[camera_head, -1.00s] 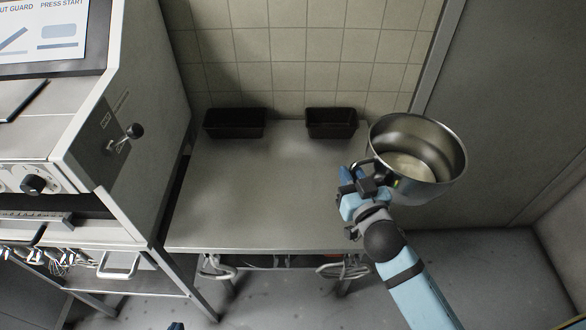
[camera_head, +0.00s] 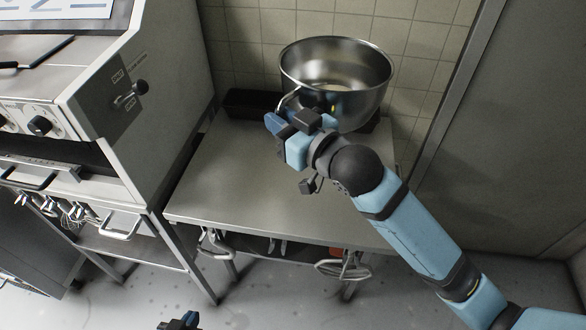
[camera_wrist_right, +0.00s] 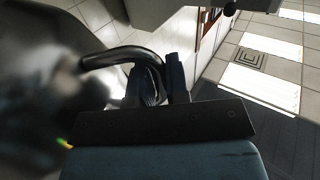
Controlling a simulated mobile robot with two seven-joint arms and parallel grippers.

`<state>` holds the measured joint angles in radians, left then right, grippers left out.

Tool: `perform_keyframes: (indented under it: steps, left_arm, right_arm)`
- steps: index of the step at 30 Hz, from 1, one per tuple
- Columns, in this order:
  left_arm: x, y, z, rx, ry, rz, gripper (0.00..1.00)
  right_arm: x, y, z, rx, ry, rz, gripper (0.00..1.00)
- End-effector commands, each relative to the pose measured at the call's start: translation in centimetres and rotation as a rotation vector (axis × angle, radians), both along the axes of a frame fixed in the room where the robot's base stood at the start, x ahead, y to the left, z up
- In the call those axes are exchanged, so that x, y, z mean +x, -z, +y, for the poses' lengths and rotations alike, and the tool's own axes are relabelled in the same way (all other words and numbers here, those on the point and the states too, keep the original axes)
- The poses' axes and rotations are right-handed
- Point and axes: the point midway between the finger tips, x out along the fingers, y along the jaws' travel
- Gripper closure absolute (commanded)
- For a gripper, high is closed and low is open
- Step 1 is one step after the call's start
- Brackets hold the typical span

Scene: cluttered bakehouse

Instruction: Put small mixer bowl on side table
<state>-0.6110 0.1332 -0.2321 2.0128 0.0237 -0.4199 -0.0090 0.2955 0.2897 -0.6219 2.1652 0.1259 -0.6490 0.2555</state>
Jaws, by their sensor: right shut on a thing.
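The small mixer bowl (camera_head: 350,97) is a shiny steel bowl with a side handle. In the head view it appears in front of the tiled wall, over the back of the side table (camera_head: 240,190); it looks raised above the tabletop. My right gripper (camera_head: 285,118) is shut on the bowl's handle, at the bowl's lower left. In the right wrist view the curved handle (camera_wrist_right: 125,55) runs into the jaws (camera_wrist_right: 158,82), and the blurred bowl wall (camera_wrist_right: 40,90) fills the left. My left gripper (camera_head: 180,322) just shows at the bottom edge; its jaws are unclear.
A dark loaf tin (camera_head: 250,103) stands at the table's back left. A second tin is mostly hidden behind the bowl. A grey machine (camera_head: 130,100) stands close on the left, a grey wall (camera_head: 500,130) on the right. The table's front and middle are bare.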

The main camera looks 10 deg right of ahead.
Motion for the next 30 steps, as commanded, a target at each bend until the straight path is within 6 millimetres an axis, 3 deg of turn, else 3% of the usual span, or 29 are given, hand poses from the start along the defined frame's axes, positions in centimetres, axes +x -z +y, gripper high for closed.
perform_keyframes:
  steps: [1,4,11,24,30]
  left_arm:
    - [0.0,1.4,0.0,-0.002,0.000,0.001,1.00]
    - [0.1,2.2,-0.1,-0.006,-0.002,0.003,1.00]
    - [0.1,2.5,-0.3,-0.012,-0.003,0.007,1.00]
    - [0.3,2.8,-0.4,-0.021,-0.008,0.006,1.00]
    - [0.3,3.1,-0.4,-0.022,-0.009,0.010,1.00]
  right_arm:
    - [-0.2,0.3,1.2,-0.004,-0.051,-0.014,1.00]
    - [-0.9,0.2,3.1,-0.007,-0.136,-0.014,1.00]
    - [-1.6,1.4,4.6,-0.009,-0.208,-0.009,1.00]
    - [-1.7,11.4,4.5,-0.007,-0.207,-0.008,1.00]
    - [-1.7,14.8,4.6,-0.008,-0.207,-0.011,1.00]
